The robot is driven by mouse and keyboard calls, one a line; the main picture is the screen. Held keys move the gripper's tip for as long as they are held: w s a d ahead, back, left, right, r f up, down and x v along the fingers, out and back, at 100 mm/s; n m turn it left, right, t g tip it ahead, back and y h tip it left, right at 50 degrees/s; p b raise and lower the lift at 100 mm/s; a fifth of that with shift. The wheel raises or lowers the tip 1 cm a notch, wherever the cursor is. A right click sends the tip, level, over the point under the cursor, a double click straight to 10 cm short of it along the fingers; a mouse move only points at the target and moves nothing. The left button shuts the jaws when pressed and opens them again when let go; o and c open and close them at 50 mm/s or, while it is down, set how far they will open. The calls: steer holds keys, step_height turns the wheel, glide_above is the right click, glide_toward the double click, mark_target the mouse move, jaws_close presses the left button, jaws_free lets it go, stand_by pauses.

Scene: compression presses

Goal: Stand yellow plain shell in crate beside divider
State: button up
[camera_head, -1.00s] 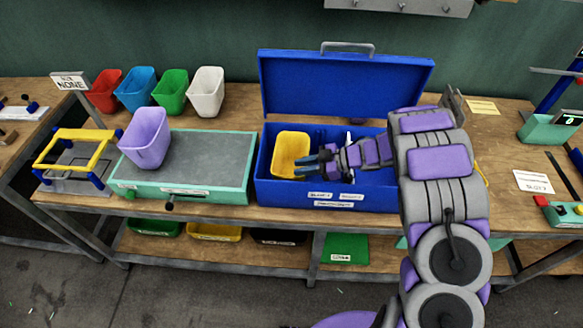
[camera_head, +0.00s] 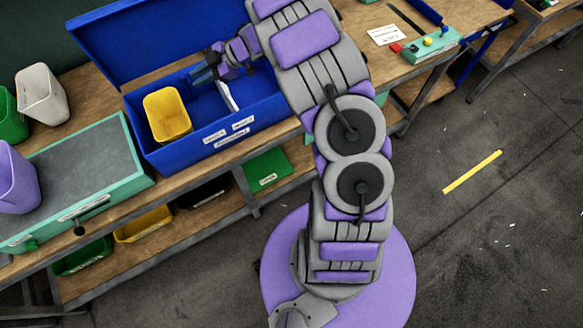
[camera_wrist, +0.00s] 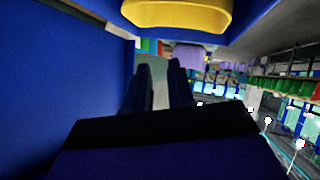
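The yellow shell (camera_head: 167,115) is in the left part of the open blue crate (camera_head: 217,141) and appears upright. It stands left of the pale divider (camera_head: 227,95), with a gap between them. In the wrist view the yellow shell (camera_wrist: 178,14) shows only in part, at the top edge. My gripper (camera_head: 203,73) is over the back of the crate, right of the shell and apart from it. In the wrist view its two dark fingers (camera_wrist: 160,82) are apart, with nothing between them.
The crate's raised lid (camera_head: 150,40) stands behind my gripper. A grey-topped green press (camera_head: 85,170) is left of the crate, with a purple shell (camera_head: 14,180) on it. A white shell (camera_head: 42,95) and a green shell (camera_head: 10,120) stand at the back left.

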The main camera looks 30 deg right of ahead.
steer(key=w+d+r+m+t+h, duration=0.3)
steer(key=d+r+t+h, duration=0.15)
steer(key=d+r, duration=0.2)
steer(key=w+d+r+m+t+h, duration=0.3)
steer(key=d+r+h, duration=0.2)
steer(key=r, duration=0.2)
steer(key=s+d+r+m+g+h, duration=0.1)
steer(key=s+d+r+m+h, duration=0.25)
steer(key=s, duration=0.25)
steer(key=s+d+r+m+g+h, duration=0.2)
steer(key=s+d+r+m+h, duration=0.15)
steer(key=s+d, duration=0.2)
steer(key=s+a+f+m+g+y, duration=0.1)
steer(key=s+a, duration=0.5)
steer(key=s, duration=0.7)
steer(key=s+a+f+m+g+y, duration=0.2)
steer(key=s+a+f+g, duration=0.2)
steer(key=s, duration=1)
steer(key=s+a+f+m+g+y, duration=0.1)
steer(key=s+a+g, duration=0.5)
steer(key=s, duration=0.7)
step_height(320, 180, down, 2)
steer(key=shift+s+a+y, duration=0.2)
steer(key=shift+a+y, duration=0.55)
steer(key=shift+a, duration=0.3)
